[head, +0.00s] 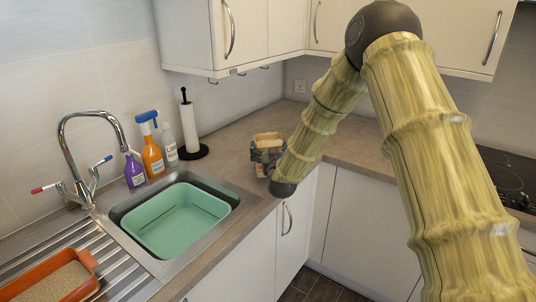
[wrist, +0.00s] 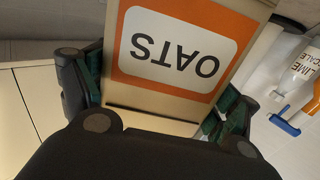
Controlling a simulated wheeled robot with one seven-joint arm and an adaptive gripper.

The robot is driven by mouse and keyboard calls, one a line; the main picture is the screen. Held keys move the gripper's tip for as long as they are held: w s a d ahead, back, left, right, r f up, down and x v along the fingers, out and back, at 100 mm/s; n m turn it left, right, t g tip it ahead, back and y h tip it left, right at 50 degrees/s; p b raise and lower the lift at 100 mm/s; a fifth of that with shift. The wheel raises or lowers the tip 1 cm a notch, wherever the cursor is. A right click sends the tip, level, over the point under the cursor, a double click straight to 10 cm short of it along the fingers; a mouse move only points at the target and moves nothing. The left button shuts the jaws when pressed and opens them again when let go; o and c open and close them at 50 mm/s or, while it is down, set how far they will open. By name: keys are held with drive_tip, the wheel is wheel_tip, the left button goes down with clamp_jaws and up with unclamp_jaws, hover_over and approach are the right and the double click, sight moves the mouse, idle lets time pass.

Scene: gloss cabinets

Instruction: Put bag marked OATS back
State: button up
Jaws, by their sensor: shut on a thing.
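The bag marked OATS (wrist: 178,48) fills the top of the wrist view, with an orange panel and a white label whose letters appear upside down. My gripper (wrist: 158,98) has a dark green-padded finger at each side of the bag and is shut on it. In the head view the tan bag (head: 268,137) shows at the corner end of the counter, with my gripper (head: 266,158) around it. I cannot tell whether the bag's base touches the counter.
A sink with a green basin (head: 178,222) lies to the left. A purple bottle (head: 134,171), an orange spray bottle (head: 152,158) and a paper towel holder (head: 189,130) stand behind it. Counter (head: 350,145) right of the bag is clear. Wall cabinets (head: 275,28) hang above; a hob (head: 508,178) is right.

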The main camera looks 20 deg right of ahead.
wheel_tip(320, 180, down, 3)
drive_tip(key=shift+w+r+p, duration=0.1)
drive_tip(key=shift+r+p, duration=0.1)
drive_tip(key=shift+p, duration=0.25)
drive_tip(key=shift+f, duration=0.1)
drive_tip(key=shift+f, duration=0.2)
drive_tip(key=o, duration=0.9)
drive_tip(key=shift+r, duration=0.1)
